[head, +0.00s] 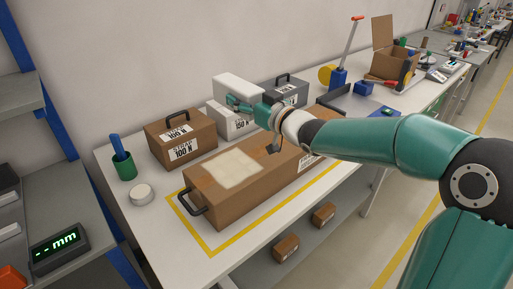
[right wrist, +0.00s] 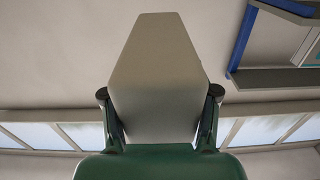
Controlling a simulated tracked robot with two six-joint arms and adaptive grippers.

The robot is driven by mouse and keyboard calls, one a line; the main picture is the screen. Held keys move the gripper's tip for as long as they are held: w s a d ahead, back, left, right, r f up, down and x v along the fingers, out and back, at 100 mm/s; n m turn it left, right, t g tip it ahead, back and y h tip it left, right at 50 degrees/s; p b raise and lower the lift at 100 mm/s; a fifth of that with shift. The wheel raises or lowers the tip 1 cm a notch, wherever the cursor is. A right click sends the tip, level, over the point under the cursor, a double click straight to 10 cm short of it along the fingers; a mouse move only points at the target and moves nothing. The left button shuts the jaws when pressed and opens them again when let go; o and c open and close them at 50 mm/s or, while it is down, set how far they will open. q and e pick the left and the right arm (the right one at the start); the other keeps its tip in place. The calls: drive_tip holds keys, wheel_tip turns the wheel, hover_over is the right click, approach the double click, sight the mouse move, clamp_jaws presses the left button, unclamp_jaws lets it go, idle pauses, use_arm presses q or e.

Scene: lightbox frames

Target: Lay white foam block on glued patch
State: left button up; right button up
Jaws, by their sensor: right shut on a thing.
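The white foam block (head: 237,90) is held in my right gripper (head: 240,104), above the boxes at the back of the table. In the right wrist view the foam block (right wrist: 160,75) fills the space between the two fingers, which touch its sides. The glued patch (head: 232,169) is a pale rectangle on top of the long brown box (head: 258,187). The block is above and behind the patch, apart from it. My right arm reaches in from the right and hides part of the long box. My left gripper is not in view.
A brown handled box (head: 180,138), a white box (head: 230,122) and a grey box (head: 290,92) stand along the wall. A green cup (head: 123,166) and a round white tin (head: 141,194) are at the left. Yellow tape (head: 222,247) marks the table around the long box.

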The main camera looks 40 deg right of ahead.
hover_over(249, 164)
wheel_tip(249, 164, down, 13)
drive_tip(key=shift+d+r, duration=0.1)
drive_tip(key=shift+r, duration=0.1)
drive_tip(key=shift+w+f+p, duration=0.1)
drive_tip(key=shift+f+p, duration=0.2)
drive_tip(key=shift+f, duration=2.1)
drive_tip(key=shift+f, duration=0.1)
drive_tip(key=o, duration=1)
drive_tip(key=shift+o, duration=0.2)
